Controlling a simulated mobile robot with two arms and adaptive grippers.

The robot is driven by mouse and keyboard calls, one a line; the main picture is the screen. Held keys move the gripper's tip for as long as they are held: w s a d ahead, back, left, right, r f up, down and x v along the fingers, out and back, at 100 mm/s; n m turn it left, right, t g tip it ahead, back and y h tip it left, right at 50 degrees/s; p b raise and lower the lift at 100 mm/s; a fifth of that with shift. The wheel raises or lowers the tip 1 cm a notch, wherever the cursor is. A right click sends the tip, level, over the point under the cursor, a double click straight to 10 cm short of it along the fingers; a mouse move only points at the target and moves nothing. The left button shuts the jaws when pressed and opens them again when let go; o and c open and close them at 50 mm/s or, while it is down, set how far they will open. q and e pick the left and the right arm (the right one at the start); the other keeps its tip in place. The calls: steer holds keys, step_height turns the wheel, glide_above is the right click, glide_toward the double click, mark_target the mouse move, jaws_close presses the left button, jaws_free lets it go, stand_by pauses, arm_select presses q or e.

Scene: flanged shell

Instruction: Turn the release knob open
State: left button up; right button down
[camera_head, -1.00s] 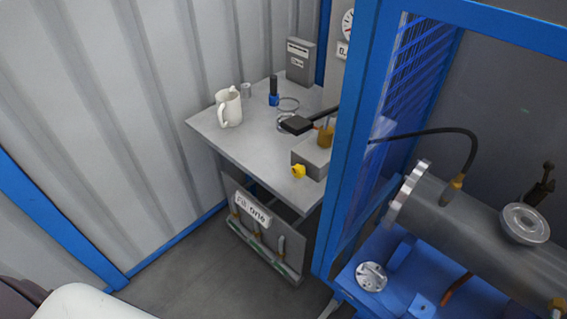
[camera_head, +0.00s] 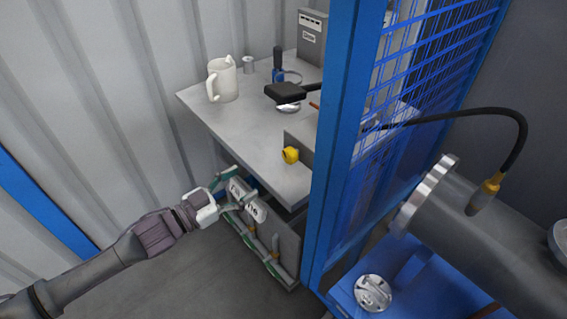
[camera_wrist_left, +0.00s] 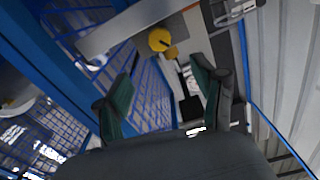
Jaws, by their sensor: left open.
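The release knob is likely the yellow knob (camera_head: 290,155) on the front of a grey box (camera_head: 302,138) at the near right edge of the bench. In the left wrist view the yellow knob (camera_wrist_left: 160,39) shows ahead, above and between the fingers. My left gripper (camera_head: 229,188) is open and empty, in front of the bench's lower part, left of and below the knob and apart from it. Its two green-padded fingers (camera_wrist_left: 163,98) stand wide apart in the left wrist view. My right gripper is not in view.
The bench (camera_head: 240,128) holds a white mug (camera_head: 222,80), a blue-based item (camera_head: 278,68), a black block (camera_head: 287,92) and a grey box (camera_head: 311,38). A blue post (camera_head: 345,130) with mesh stands right of the knob. The floor at left is clear.

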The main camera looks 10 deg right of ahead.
mark_target(287, 157)
arm_select(q)
steer(key=x, duration=1.2)
steer(key=shift+w+d, duration=0.1)
steer(key=shift+d, duration=0.05)
steer(key=shift+w+d, duration=0.3)
steer(key=shift+d, duration=0.1)
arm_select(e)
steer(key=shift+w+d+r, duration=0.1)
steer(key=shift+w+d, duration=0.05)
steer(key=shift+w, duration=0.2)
arm_select(q)
steer(key=c, duration=1.1)
steer(key=shift+c, duration=0.2)
